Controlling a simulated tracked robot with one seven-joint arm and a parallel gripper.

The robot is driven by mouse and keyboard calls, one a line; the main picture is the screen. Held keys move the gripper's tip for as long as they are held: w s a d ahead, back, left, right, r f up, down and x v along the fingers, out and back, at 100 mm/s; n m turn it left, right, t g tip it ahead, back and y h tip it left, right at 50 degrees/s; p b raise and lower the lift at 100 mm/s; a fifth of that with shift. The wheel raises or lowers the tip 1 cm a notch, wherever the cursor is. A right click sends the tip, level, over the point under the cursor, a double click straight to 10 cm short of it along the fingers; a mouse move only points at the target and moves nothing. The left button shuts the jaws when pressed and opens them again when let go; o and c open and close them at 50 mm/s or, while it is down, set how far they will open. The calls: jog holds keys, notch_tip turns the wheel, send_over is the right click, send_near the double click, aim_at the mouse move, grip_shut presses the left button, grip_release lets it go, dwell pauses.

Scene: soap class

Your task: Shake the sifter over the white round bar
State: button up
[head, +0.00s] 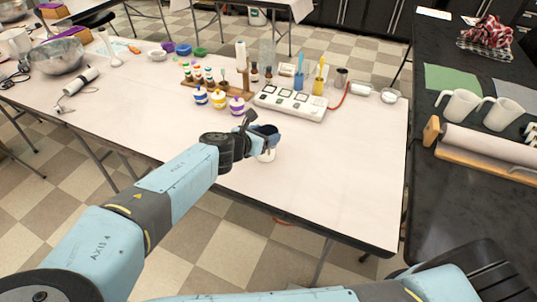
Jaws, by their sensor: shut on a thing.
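My arm reaches in from the lower left, and my gripper (254,138) is over the front middle of the pale table. It is shut on a small dark blue-grey, cup-like thing, which I take for the sifter (268,131); the fingers hide part of it. A small white round shape (267,156) shows just under the gripper and may be the white round bar. My gripper and the sifter hide its upper part. I cannot tell whether the sifter touches it or hangs above it.
Behind stand yellow, blue and purple-marked jars (218,98), a rack of small bottles (203,77) and a white melter panel (290,102). The pale table (345,170) is clear to the right of my gripper. A black counter (450,190) with white jugs (459,106) stands at right.

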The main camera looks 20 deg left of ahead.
jog(key=a, duration=0.2)
jog(key=shift+w+a, duration=0.2)
jog(key=shift+a, duration=0.2)
jog(key=shift+d, duration=0.25)
notch_tip(320, 180, up, 5)
dwell(0.5)
dwell(0.3)
